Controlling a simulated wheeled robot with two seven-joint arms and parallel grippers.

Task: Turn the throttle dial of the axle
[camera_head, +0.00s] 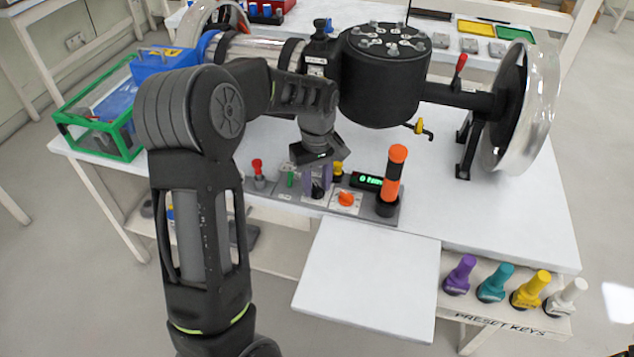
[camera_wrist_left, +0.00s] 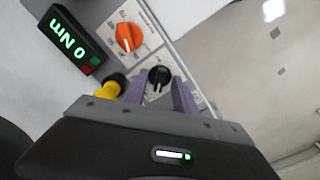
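The axle (camera_head: 262,50) lies across the table with a black drum housing (camera_head: 382,78) and a silver wheel (camera_head: 527,110) at its right. The control panel (camera_head: 258,197) in front carries a black dial (camera_head: 318,190) and an orange dial (camera_head: 346,199); their labels are too small to read. My left gripper (camera_head: 312,185) points down at the black dial. In the left wrist view its purple fingers (camera_wrist_left: 160,90) stand apart on either side of the black dial (camera_wrist_left: 159,77), with small gaps visible. The orange dial (camera_wrist_left: 128,37) is beside it. My right gripper is out of view.
A display (camera_wrist_left: 72,38) reads 0 Nm. A yellow knob (camera_wrist_left: 108,88) is close to the left gripper. An orange-black handle (camera_head: 393,172) stands upright at the panel's right end. A red-topped lever (camera_head: 258,170) stands at its left. Coloured preset keys (camera_head: 495,283) sit front right.

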